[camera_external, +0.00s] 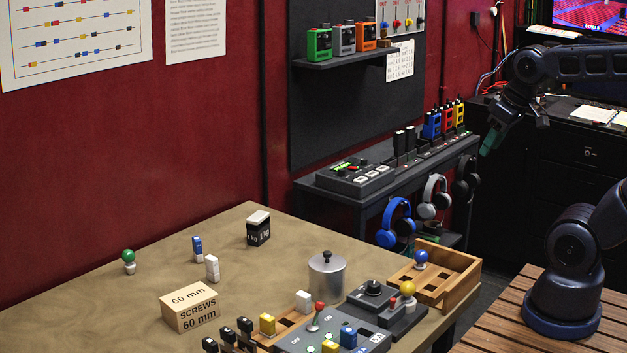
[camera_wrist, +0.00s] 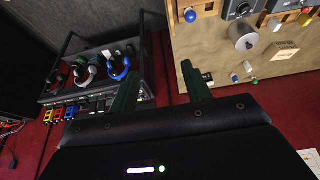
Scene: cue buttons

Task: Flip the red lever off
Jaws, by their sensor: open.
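A red-knobbed lever (camera_external: 318,308) stands on a grey control panel (camera_external: 290,343) at the front edge of the table in the external view. The lever is tilted slightly, and I cannot tell its on or off state.
A metal pot (camera_external: 326,279), a yellow-knobbed joystick box (camera_external: 397,310) and a wooden tray with a blue ball (camera_external: 421,257) crowd the table's right side. A screws box (camera_external: 190,307) lies left. Headphones (camera_external: 395,221) hang from the dark side desk.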

